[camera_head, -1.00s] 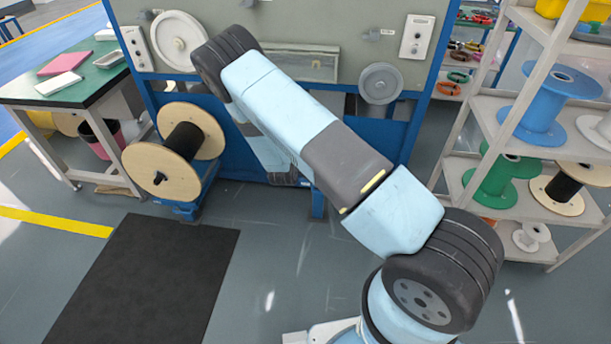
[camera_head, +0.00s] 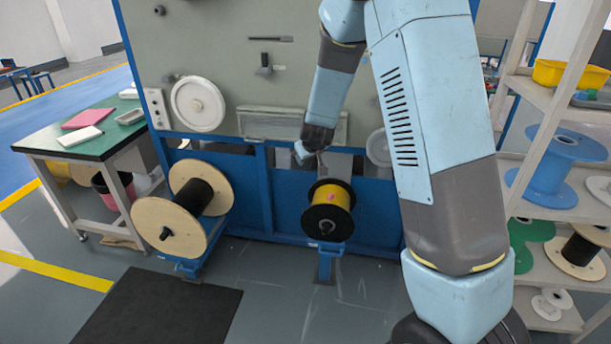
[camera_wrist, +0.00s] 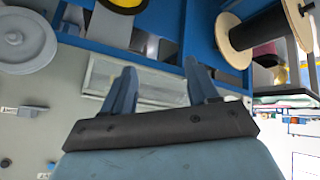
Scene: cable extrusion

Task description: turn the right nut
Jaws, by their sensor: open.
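The right spool (camera_head: 328,210) has black flanges and a yellow winding and sits on a blue stand in front of the machine. A dark nut (camera_head: 327,228) shows at the middle of its front flange. The left spool (camera_head: 185,208) has wooden flanges, a black winding and its own dark nut (camera_head: 165,233). My gripper (camera_head: 301,153) is above and slightly left of the right spool, apart from its nut. The wrist view shows its two blue fingers (camera_wrist: 160,78) spread with nothing between them. The yellow-wound spool (camera_wrist: 121,5) is cut off at that view's top edge.
The blue-framed machine panel (camera_head: 220,50) stands behind my gripper, with a white wheel (camera_head: 198,104) at left. A green-topped table (camera_head: 75,140) is at left. A shelf (camera_head: 553,200) with spools is at right.

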